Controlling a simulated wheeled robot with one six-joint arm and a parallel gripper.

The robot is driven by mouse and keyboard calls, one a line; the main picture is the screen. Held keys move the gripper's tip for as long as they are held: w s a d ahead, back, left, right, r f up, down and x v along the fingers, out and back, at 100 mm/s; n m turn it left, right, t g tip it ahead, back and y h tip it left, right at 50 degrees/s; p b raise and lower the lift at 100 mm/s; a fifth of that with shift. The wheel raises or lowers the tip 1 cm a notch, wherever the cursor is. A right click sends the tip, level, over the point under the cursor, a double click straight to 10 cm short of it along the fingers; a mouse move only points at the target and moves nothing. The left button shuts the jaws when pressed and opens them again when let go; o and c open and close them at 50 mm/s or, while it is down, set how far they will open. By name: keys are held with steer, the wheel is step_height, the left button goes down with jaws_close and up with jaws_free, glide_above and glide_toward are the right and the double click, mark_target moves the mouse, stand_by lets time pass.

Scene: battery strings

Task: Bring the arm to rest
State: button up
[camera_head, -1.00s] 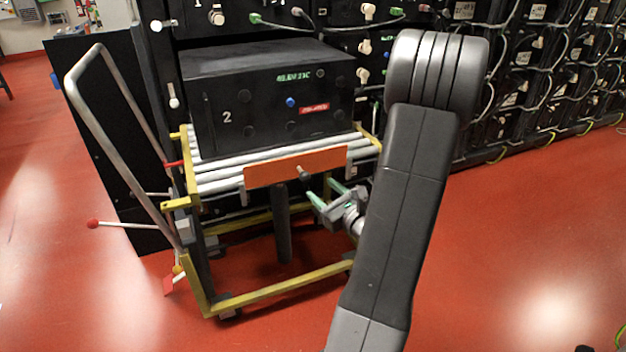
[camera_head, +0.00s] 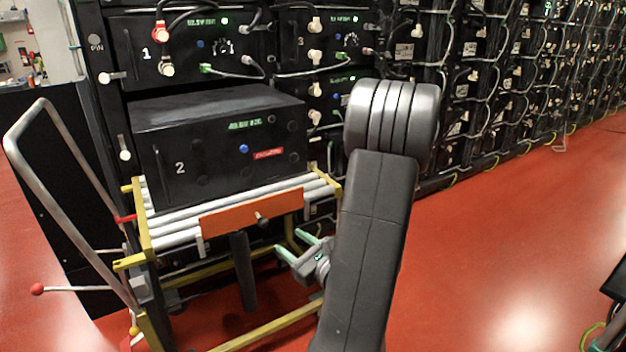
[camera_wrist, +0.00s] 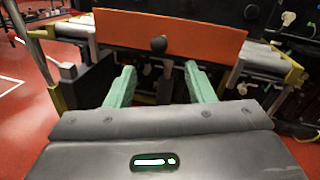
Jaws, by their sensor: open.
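My gripper (camera_head: 298,251) is in front of the lift cart, just below and right of its orange plate (camera_head: 252,212). Its two green fingers are apart with nothing between them. In the wrist view my gripper (camera_wrist: 157,85) points at the orange plate (camera_wrist: 190,31), and the plate's dark round knob (camera_wrist: 158,44) stands just beyond the fingertips, apart from them. My arm is bent, with its grey elbow high in the head view, and it hides part of the cart's right side.
A black battery module marked 2 (camera_head: 215,150) rests on the cart's white rollers (camera_head: 180,222). The cart has a yellow frame (camera_head: 265,328) and a grey handle (camera_head: 70,190). Battery racks (camera_head: 460,75) line the back. Red floor (camera_head: 500,240) at the right is open.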

mark_target(266, 224)
steer(key=b+x, duration=0.1)
steer(key=x, duration=1.2)
steer(key=shift+s+f+b, duration=0.1)
steer(key=shift+f+b, duration=0.05)
steer(key=shift+b, duration=0.2)
steer(key=shift+f, duration=0.1)
steer(key=shift+s+d, duration=0.1)
steer(key=shift+d, duration=0.05)
